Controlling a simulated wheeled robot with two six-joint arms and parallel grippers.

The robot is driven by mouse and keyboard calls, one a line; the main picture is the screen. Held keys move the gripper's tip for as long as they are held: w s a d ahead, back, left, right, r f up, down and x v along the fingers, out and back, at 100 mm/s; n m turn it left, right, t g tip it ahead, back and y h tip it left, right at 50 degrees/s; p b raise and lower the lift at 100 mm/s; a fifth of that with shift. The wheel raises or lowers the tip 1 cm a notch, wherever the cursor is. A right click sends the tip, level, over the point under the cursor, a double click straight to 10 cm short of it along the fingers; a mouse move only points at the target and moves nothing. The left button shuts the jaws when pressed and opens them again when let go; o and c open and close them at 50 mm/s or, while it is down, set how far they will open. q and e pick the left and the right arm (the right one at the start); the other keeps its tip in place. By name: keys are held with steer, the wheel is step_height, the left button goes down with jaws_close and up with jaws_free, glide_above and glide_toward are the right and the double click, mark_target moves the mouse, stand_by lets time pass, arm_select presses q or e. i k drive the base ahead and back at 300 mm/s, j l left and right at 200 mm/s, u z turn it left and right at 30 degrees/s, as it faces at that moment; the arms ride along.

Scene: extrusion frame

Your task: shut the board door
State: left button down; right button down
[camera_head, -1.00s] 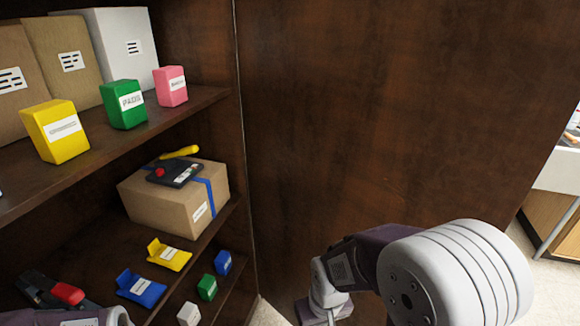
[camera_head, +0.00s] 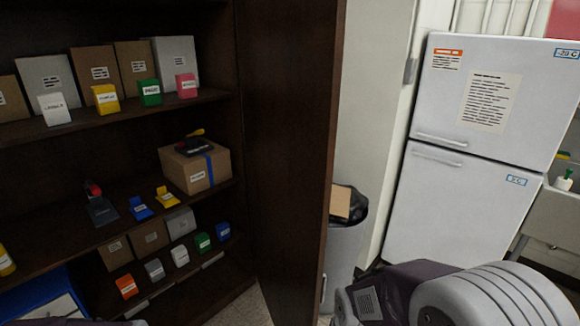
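The board door (camera_head: 285,150) is a tall dark brown wooden panel, hinged at the right side of an open shelf cabinet (camera_head: 75,128). It stands open, swung outward toward me, with its free edge toward the right. My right arm shows at the bottom right, beyond the door's free edge. Its gripper is hidden below the picture, so contact with the door cannot be seen. Only a dark sliver shows at the bottom left edge, and my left gripper is not visible.
The shelves hold boxes, small coloured cartons and a taped cardboard box (camera_head: 196,165). Right of the door stand a grey bin (camera_head: 343,262) with a black liner and a white fridge (camera_head: 455,205). A sink unit (camera_head: 557,218) is at the far right. A little floor shows below the door.

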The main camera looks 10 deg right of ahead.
mark_target(291, 52)
steer(key=l+u, duration=0.2)
steer(key=l, duration=0.4)
steer(key=l+u, duration=0.15)
steer(key=l, duration=0.45)
steer(key=k+l+u, duration=0.2)
steer(key=l, duration=0.35)
steer(key=i+l, duration=0.15)
steer(key=i+l+u, duration=0.15)
steer(key=l, duration=0.15)
steer(key=i+l, duration=0.1)
steer(key=l, duration=1.25)
steer(key=i+u, duration=0.05)
steer(key=i, duration=0.05)
